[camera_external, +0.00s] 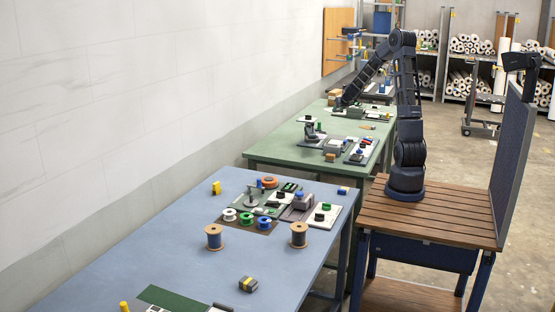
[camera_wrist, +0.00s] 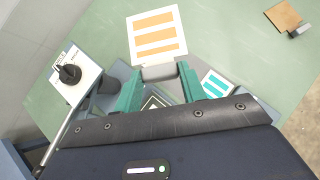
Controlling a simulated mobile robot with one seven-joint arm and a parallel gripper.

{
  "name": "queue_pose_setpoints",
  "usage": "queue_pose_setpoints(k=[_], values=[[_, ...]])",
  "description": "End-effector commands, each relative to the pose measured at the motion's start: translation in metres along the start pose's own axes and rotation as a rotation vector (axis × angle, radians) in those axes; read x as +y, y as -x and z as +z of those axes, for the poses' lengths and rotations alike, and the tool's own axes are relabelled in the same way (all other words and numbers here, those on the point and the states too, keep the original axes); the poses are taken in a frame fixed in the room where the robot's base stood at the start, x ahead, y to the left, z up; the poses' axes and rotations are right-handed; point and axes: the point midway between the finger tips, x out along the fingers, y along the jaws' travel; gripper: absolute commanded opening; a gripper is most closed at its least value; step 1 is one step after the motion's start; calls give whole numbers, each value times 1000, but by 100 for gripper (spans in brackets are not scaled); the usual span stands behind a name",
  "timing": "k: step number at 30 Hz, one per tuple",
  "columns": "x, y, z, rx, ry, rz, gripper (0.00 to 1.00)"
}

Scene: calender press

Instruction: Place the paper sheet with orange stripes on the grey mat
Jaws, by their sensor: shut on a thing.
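The white paper sheet with orange stripes (camera_wrist: 141,47) is ahead of my gripper (camera_wrist: 159,76) in the wrist view, above the green table. The teal fingers are shut on a grey block (camera_wrist: 159,71) at the sheet's near edge. In the external view my gripper (camera_external: 338,106) is low over the far green table, and the sheet cannot be made out there. A blue-grey flat surface (camera_wrist: 121,70) shows partly behind the fingers; I cannot tell if it is the grey mat.
A smaller sheet with teal stripes (camera_wrist: 217,84) lies right of the fingers. A white board with a black knob (camera_wrist: 70,74) is at left. A brown block (camera_wrist: 284,16) is at the upper right. The blue table (camera_external: 160,245) stands in front.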

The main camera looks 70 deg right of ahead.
Motion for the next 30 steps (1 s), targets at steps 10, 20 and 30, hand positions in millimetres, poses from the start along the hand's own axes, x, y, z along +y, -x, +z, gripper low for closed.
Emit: queue_pose_setpoints(k=[10,20,30], values=[[-45,-8,-11,4,-39,-40,16],[-44,-40,-45,5,-41,-36,16],[-43,-74,-77,1,-37,-37,16]])
